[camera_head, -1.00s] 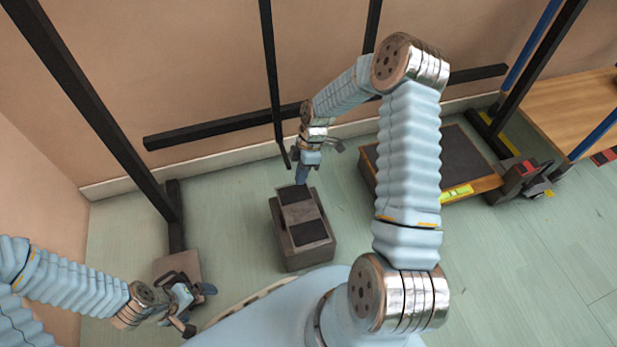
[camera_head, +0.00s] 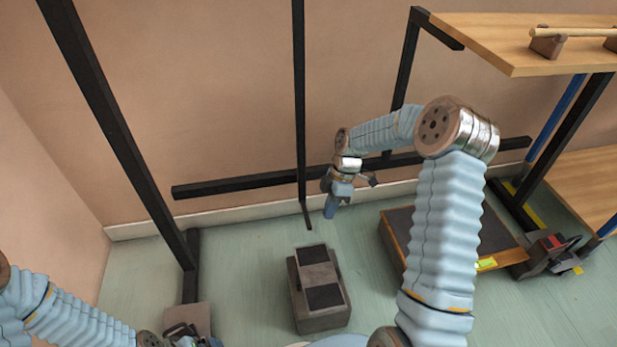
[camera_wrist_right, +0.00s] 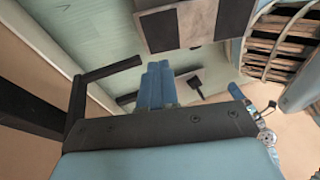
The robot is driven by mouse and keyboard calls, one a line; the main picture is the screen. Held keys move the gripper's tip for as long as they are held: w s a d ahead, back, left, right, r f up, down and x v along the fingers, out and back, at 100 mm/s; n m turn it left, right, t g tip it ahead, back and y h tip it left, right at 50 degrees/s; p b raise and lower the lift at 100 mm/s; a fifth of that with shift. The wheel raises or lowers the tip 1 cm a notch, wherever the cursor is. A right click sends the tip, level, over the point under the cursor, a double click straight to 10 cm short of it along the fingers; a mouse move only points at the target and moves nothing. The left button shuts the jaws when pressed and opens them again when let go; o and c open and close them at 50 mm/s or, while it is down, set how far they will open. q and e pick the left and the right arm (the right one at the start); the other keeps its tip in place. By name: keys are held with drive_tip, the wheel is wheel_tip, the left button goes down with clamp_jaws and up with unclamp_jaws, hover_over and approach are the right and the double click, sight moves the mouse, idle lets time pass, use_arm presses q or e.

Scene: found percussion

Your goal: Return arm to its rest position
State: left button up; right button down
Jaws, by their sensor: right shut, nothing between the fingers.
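My right arm (camera_head: 447,215) reaches out over the floor and bends at the elbow back toward the wall. My right gripper (camera_head: 331,207) is at its end, pointing down, above and behind the grey box. Its blue fingers are together and empty; they also show side by side in the right wrist view (camera_wrist_right: 158,85). My left arm (camera_head: 70,312) is low at the left edge. My left gripper (camera_head: 190,340) is cut off by the bottom edge, so its fingers cannot be judged.
A grey box with dark pads (camera_head: 319,289) stands on the floor; it also shows in the right wrist view (camera_wrist_right: 177,25). A dark-topped wooden platform (camera_head: 396,230) is behind my right arm. Black frame posts (camera_head: 115,135) and a wooden shelf with a stick (camera_head: 578,32) stand around.

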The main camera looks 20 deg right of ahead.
drive_tip(key=s+a+f+m+t+p, duration=0.1)
drive_tip(key=s+a+f+m+p, duration=0.25)
drive_tip(key=a, duration=0.45)
drive_tip(key=s+a+f+m+p, duration=0.2)
drive_tip(key=s+a+f+m, duration=0.1)
drive_tip(key=s+a+m, duration=0.3)
drive_tip(key=s+a+m+t+p, duration=0.1)
drive_tip(key=s+a+m+p, duration=0.1)
drive_tip(key=s+a+m, duration=0.4)
drive_tip(key=s+m, duration=0.1)
drive_tip(key=s, duration=0.2)
drive_tip(key=shift+s+f, duration=0.15)
